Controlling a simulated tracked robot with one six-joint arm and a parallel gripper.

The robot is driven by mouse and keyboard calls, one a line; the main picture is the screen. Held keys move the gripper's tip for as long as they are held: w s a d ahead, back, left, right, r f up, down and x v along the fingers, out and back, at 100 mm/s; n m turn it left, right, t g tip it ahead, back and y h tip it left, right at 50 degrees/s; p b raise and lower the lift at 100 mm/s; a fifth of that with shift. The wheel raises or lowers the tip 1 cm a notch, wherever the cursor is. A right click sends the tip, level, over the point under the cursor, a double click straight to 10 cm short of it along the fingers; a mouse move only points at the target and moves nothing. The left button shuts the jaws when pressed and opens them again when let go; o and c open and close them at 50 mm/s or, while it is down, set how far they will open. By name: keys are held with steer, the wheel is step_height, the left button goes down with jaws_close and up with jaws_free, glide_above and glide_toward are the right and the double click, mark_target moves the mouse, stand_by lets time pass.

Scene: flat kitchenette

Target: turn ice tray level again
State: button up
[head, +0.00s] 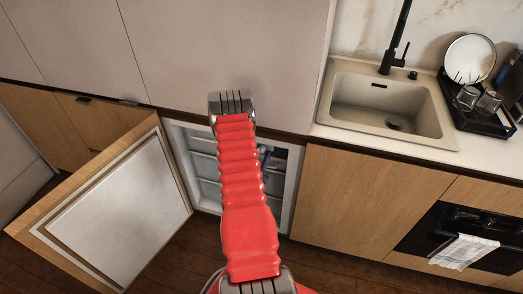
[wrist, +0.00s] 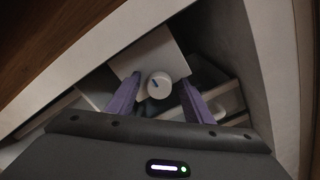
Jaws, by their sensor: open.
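In the wrist view, my gripper (wrist: 160,79) is open, its two purple fingers spread on either side of a round white knob (wrist: 159,86). The knob is on a pale square panel (wrist: 152,52) and carries a short dark mark pointing to the upper left. I cannot tell whether either finger touches the knob. No ice tray can be made out. In the head view, my red arm hides my gripper and much of the open under-counter compartment.
The compartment's door (head: 120,212) stands wide open to the left. Pale drawers or shelves (head: 207,165) show inside it. Its side wall (wrist: 283,80) is close on the right in the wrist view. A sink (head: 385,103) and dish rack (head: 480,112) are on the counter at right.

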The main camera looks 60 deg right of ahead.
steer(key=s+a, duration=0.2)
steer(key=a, duration=1.1)
steer(key=shift+a, duration=0.15)
stand_by(0.3)
